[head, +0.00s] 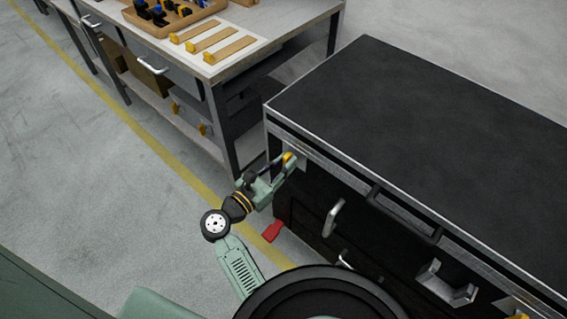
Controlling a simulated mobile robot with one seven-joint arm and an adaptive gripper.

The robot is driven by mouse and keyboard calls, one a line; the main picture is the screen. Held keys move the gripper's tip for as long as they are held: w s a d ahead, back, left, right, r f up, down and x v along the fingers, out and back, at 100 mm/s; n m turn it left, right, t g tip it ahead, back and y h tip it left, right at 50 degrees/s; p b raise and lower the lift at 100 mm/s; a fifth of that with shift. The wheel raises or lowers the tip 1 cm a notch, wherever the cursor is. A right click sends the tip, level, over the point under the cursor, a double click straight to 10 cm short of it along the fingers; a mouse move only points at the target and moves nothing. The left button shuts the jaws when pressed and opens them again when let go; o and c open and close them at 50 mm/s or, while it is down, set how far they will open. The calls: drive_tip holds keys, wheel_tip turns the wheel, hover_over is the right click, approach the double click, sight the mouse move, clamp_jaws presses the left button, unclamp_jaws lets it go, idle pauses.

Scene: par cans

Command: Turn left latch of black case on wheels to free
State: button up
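The black case (430,110) fills the right side of the head view, with a dark top and metal edging. Its left latch shows as a small yellow piece (289,156) near the left end of the front face. My gripper (288,169) is right at this latch, and its fingers largely cover it. I cannot tell whether the fingers are closed on the latch or only beside it. A second yellow-ended latch (518,317) shows at the lower right edge of the picture.
A black handle (404,214) sits on the case front between the latches. Metal handles (333,217) are lower on the front. A red part (272,231) lies low at the case's left corner. A workbench (300,20) with a wooden tray (172,18) stands behind; open floor lies left.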

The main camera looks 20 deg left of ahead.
clamp_jaws()
drive_tip(key=shift+n, duration=0.3)
drive_tip(key=n+p, duration=0.2)
drive_tip(key=n, duration=0.1)
drive_tip(key=shift+a+r+p, duration=0.1)
drive_tip(key=shift+r+p, duration=0.05)
drive_tip(key=shift+p, duration=0.2)
drive_tip(key=n+p, duration=0.3)
drive_tip(key=n, duration=0.1)
drive_tip(key=shift+w+a+n, duration=0.1)
drive_tip(key=shift+n, duration=0.3)
drive_tip(key=n, duration=0.6)
drive_tip(key=f+n, duration=0.1)
drive_tip(key=n, duration=0.2)
drive_tip(key=shift+a+p, duration=0.15)
drive_tip(key=shift+p, duration=0.2)
drive_tip(key=shift+n, duration=0.4)
